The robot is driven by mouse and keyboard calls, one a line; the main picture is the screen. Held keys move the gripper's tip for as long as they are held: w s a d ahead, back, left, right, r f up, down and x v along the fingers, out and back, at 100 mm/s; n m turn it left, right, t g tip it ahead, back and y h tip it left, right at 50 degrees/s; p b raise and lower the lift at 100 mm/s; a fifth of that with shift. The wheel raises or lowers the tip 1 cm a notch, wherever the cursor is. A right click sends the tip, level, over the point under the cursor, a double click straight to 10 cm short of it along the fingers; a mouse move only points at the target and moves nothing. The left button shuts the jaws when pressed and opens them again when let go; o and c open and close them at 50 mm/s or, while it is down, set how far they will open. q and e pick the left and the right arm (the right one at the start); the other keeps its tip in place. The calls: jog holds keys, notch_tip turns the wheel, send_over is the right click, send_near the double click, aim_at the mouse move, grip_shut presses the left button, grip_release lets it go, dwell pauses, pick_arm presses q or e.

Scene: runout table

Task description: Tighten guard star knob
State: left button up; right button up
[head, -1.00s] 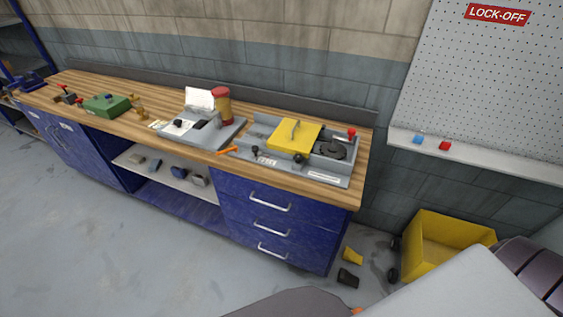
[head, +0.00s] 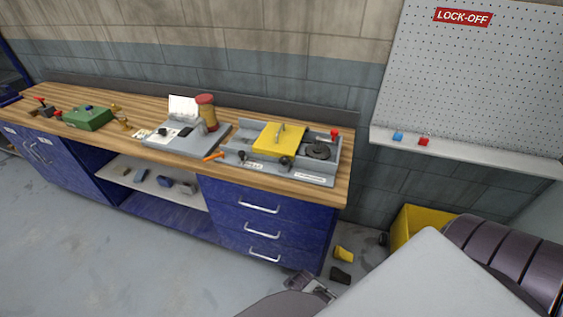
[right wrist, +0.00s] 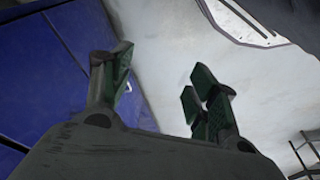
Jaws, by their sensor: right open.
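A grey fixture (head: 315,180) with a yellow guard plate (head: 268,143) sits at the right end of the wooden bench. A dark knob (head: 285,162) is at the guard's front right corner, and a smaller dark knob (head: 242,155) is to its left. The picture is too small to show which is star-shaped or how tight either is. My right gripper (right wrist: 160,88) is open and empty in the right wrist view, above the floor beside the blue cabinet, well away from the knobs. My left gripper is not in view.
The blue drawers (head: 262,220) stand below the fixture. A yellow bin (head: 408,222) and small yellow and black pieces are on the floor at right. A grey device (head: 186,139), a red-capped canister (head: 206,113) and an orange tool (head: 214,156) lie left of the fixture.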

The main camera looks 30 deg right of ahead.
jog(key=w+a+r+n+t+h, duration=0.1)
jog(key=w+r+n, duration=0.25)
jog(key=r, duration=0.65)
jog(key=w+a+r+n+t, duration=0.15)
jog(key=w+r, duration=0.25)
jog(key=r, duration=0.6)
jog(key=w+r+n+h, duration=0.1)
jog(key=w+r+n, duration=0.25)
jog(key=r, duration=0.65)
jog(key=n+t+h+p, duration=0.1)
jog(key=n+t+h, duration=0.55)
jog(key=n, duration=1.05)
send_near(284, 160)
jog(key=s+a+r+g+h, duration=0.1)
jog(key=s+a+r+g, duration=0.1)
jog(key=a+r, duration=0.15)
jog(key=shift+s+a+f+m, duration=0.2)
jog(key=shift+a+f+m, duration=0.05)
jog(key=shift+a+f, duration=0.2)
jog(key=shift+w+d, duration=0.15)
jog(key=shift+p+x, duration=0.9)
jog(key=shift+x, duration=5.85)
